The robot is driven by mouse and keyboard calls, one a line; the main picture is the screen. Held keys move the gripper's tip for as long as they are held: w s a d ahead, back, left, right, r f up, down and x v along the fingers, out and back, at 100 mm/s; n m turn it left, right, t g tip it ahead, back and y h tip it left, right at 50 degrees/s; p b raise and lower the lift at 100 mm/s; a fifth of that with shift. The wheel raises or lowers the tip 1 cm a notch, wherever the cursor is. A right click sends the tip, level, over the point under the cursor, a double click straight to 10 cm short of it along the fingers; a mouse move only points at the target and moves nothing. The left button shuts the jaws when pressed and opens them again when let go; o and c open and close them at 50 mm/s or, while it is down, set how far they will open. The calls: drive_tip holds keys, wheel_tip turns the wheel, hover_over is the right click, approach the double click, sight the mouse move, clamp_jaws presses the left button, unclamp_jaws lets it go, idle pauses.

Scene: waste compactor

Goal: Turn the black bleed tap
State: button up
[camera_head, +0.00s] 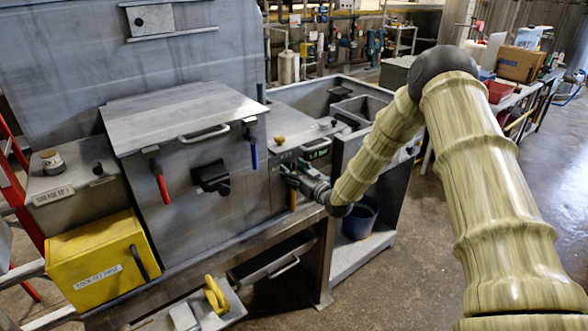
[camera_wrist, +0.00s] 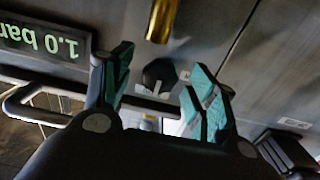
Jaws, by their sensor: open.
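The black tap (camera_wrist: 160,75) shows in the wrist view as a dark rounded knob on the grey metal panel, with a small pale label beside it. It sits between the two teal-padded fingers of my gripper (camera_wrist: 157,84), which are apart with a gap on both sides of it. I cannot tell how deep the fingers reach around it.
A brass cylinder (camera_wrist: 162,18) is close to the tap. A lit "1.0 bar" display (camera_wrist: 45,38) and a metal bar handle (camera_wrist: 35,108) are at the left. Red (camera_head: 160,183) and blue (camera_head: 252,148) levers and a yellow box (camera_head: 100,262) are left of my gripper.

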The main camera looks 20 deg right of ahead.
drive_tip(key=c, duration=1)
drive_tip(key=shift+c, duration=0.2)
